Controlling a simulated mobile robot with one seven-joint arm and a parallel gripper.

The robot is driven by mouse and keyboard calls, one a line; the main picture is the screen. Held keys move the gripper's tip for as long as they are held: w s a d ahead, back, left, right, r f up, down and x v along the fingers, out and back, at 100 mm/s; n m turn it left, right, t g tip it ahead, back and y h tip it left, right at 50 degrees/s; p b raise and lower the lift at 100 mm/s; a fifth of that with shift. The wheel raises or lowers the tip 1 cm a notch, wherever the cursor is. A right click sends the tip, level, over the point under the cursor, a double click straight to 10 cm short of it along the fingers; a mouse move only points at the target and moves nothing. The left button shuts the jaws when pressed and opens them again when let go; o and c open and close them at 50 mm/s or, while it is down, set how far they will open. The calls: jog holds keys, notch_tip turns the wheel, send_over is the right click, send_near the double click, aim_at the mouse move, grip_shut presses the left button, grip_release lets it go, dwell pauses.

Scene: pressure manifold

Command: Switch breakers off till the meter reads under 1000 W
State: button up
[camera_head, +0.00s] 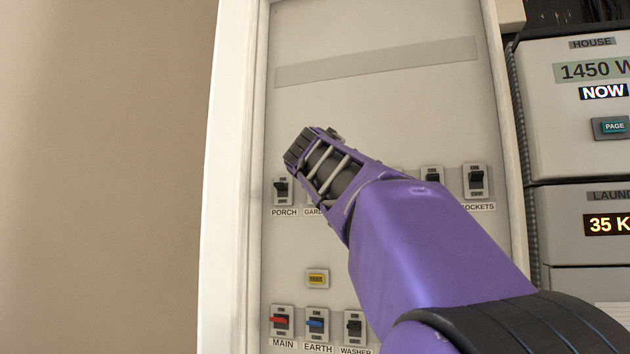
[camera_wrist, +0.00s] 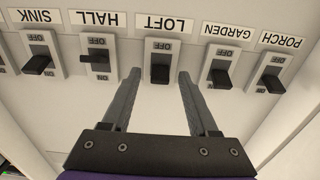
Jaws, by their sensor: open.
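The house meter (camera_head: 593,70) at the right of the head view reads 1450 W, with NOW lit below. In the wrist view, which is upside down, my gripper (camera_wrist: 158,74) is open. Its fingertips are on either side of the LOFT breaker (camera_wrist: 160,72), with nothing held; contact is unclear. The GARDEN breaker (camera_wrist: 219,75), PORCH breaker (camera_wrist: 271,82) and SINK breaker (camera_wrist: 37,64) have levers toward the ON side. The HALL breaker (camera_wrist: 95,58) lever sits differently, with its ON mark showing. In the head view my arm hides the middle of this row; the SOCKETS breaker (camera_head: 475,181) shows.
A lower row has the red MAIN switch (camera_head: 281,321), blue EARTH switch (camera_head: 316,324) and WASHER breaker (camera_head: 353,327). A yellow part (camera_head: 317,279) sits above them. The PAGE button (camera_head: 613,127) and laundry display (camera_head: 607,224) are at right.

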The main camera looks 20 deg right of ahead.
grip_shut()
jog(key=shift+f+b, duration=0.2)
jog(key=shift+b, duration=0.15)
jog(key=shift+w+d+f+t+h+b, duration=0.1)
jog(key=shift+f+t+h+b, duration=0.4)
jog(key=shift+t+h+b, duration=0.8)
jog(key=shift+w+d+f+t+h+b, duration=0.2)
jog(key=shift+f+t+b, duration=0.5)
jog(key=shift+b, duration=1.3)
jog(key=shift+w+a+f+t+h+b, duration=0.1)
jog(key=shift+f+t+h+b, duration=0.15)
jog(key=shift+t+h+b, duration=0.9)
jog(key=shift+d+f+t+b, duration=0.1)
jog(key=shift+f+t+b, duration=0.05)
jog(key=shift+t+b, duration=0.4)
grip_release()
jog(key=shift+f, duration=0.1)
